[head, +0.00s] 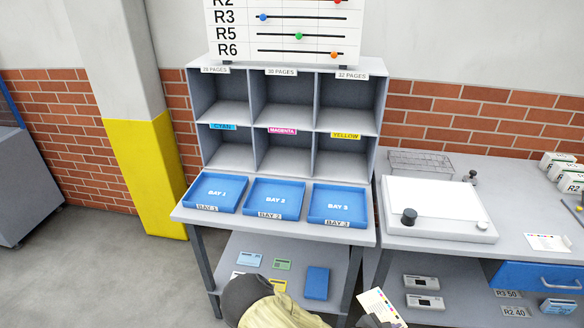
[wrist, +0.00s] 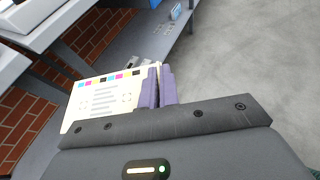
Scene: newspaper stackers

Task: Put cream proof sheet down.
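The cream proof sheet (head: 376,304), with a row of small colour patches along one edge, is at the bottom of the head view. It also shows in the wrist view (wrist: 100,98), at the left of the fingers. My gripper (wrist: 160,86) has its two purple fingers close together on the sheet's edge and holds it clear of any surface. In the head view the sheet is in front of the tables, below the right table's top, and my arm hides part of the lower area.
Blue trays labelled BAY 1 (head: 233,208), BAY 2 (head: 295,215) and BAY 3 (head: 368,222) stand before the grey pigeonhole rack (head: 246,140). The right table carries a white lightbox (head: 455,205), a wire basket (head: 402,170) and another marked sheet (head: 547,243). Lower shelves hold cards and small devices.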

